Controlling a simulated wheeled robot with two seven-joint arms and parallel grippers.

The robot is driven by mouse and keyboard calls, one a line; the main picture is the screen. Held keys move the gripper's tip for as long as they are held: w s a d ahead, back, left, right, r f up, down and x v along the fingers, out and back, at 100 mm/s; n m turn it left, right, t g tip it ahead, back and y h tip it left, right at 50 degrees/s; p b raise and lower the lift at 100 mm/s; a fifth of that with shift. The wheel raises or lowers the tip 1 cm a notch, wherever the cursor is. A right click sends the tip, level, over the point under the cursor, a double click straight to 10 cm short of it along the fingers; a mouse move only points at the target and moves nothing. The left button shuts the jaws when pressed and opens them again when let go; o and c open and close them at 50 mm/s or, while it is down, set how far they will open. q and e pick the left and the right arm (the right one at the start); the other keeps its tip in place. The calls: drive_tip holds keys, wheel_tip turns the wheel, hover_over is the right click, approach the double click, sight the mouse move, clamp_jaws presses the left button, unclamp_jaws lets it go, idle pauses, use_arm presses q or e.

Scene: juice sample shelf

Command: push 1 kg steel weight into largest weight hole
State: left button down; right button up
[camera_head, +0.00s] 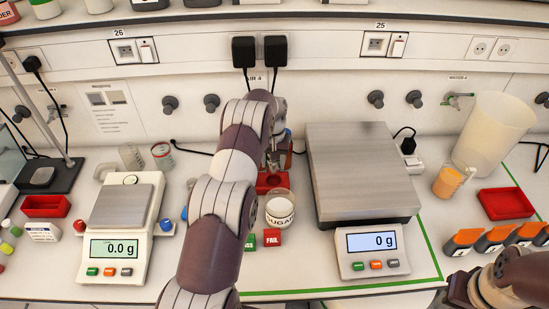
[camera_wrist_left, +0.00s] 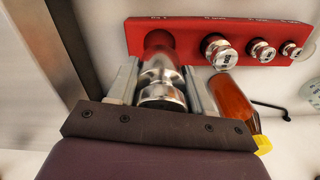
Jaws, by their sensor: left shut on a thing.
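The shiny steel weight (camera_wrist_left: 162,84) stands between the fingers of my left gripper (camera_wrist_left: 160,88) in the left wrist view. The gripper is shut on it. The red weight block (camera_wrist_left: 190,45) lies just beyond, with its largest hole (camera_wrist_left: 158,40) at the left end, right in front of the weight's head. I cannot tell whether the weight's far end is inside the hole. Smaller steel weights (camera_wrist_left: 221,52) sit in the block's other holes. In the head view my left gripper (camera_head: 275,158) is partly hidden by my arm, above the red block (camera_head: 268,182).
A large scale (camera_head: 360,170) reading 0 g stands to the right, close to the gripper. A small scale (camera_head: 125,205) stands left. A sugar beaker (camera_head: 280,212) and a red FAIL block (camera_head: 272,237) are in front. An amber bottle (camera_wrist_left: 233,103) lies beside the gripper.

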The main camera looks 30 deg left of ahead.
sight(274, 169)
use_arm(q)
drive_tip(key=shift+w+f+b, duration=0.25)
drive_tip(key=shift+f+b, duration=0.05)
drive_tip(key=shift+f, duration=0.4)
drive_tip(key=shift+s+f+b, duration=0.1)
drive_tip(key=shift+f+b, duration=0.45)
drive_tip(key=shift+f, duration=0.9)
drive_tip(key=shift+r, duration=0.1)
drive_tip(key=shift+b, duration=0.5)
drive_tip(key=shift+f+b, duration=0.85)
drive_tip(key=shift+f, duration=0.2)
drive_tip(key=shift+s+d+f+b, duration=0.15)
drive_tip(key=shift+f+b, duration=0.25)
drive_tip(key=shift+b, duration=0.25)
